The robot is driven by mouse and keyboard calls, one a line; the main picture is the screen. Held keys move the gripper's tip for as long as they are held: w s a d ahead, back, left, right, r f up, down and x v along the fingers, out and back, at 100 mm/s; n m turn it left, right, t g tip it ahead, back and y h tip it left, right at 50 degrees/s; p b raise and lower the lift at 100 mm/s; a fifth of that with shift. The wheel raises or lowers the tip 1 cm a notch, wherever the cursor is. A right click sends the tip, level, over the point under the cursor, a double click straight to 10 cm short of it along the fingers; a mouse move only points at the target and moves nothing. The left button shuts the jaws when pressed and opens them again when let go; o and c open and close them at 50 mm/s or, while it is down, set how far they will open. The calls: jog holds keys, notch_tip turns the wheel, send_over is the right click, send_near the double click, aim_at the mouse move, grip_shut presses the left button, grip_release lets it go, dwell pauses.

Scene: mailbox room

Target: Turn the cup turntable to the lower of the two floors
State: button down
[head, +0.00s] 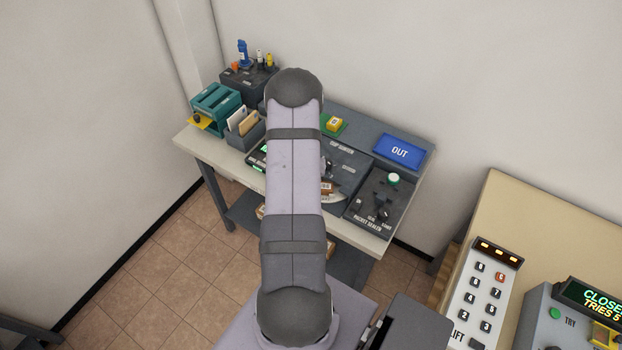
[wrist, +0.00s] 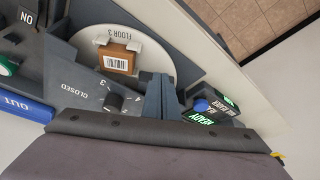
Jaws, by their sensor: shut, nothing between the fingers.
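In the wrist view the cup turntable (wrist: 150,52) is a pale disc set in a dark grey panel. It carries the label FLOOR 3. A brown block with a barcode (wrist: 117,64) sits at the disc. Beside the disc is a small dark knob (wrist: 113,103), with the marks CLOSED, 3 and 4 around it; I cannot tell which mark it points to. My gripper (wrist: 161,80) is shut and empty, its fingertips over or near the disc's edge, apart from the knob. In the head view my arm hides the gripper and most of the disc (head: 333,197).
A READY display and blue button (wrist: 201,105) are right of my fingers. In the head view a packet sealer (head: 375,208) and blue OUT tray (head: 400,151) are right of my arm. A green device (head: 215,108) stands left. A keypad panel (head: 484,295) is at lower right.

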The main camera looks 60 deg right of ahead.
jog(key=shift+w+d+r+p, duration=0.1)
jog(key=shift+w+d+p, duration=0.2)
jog(key=shift+p, duration=0.55)
jog(key=shift+w+d+r+p, duration=0.1)
jog(key=shift+w+p, duration=0.25)
jog(key=shift+p, duration=0.5)
jog(key=shift+w+f+p, duration=0.15)
jog(key=shift+p, duration=0.15)
jog(key=shift+a+f, duration=0.1)
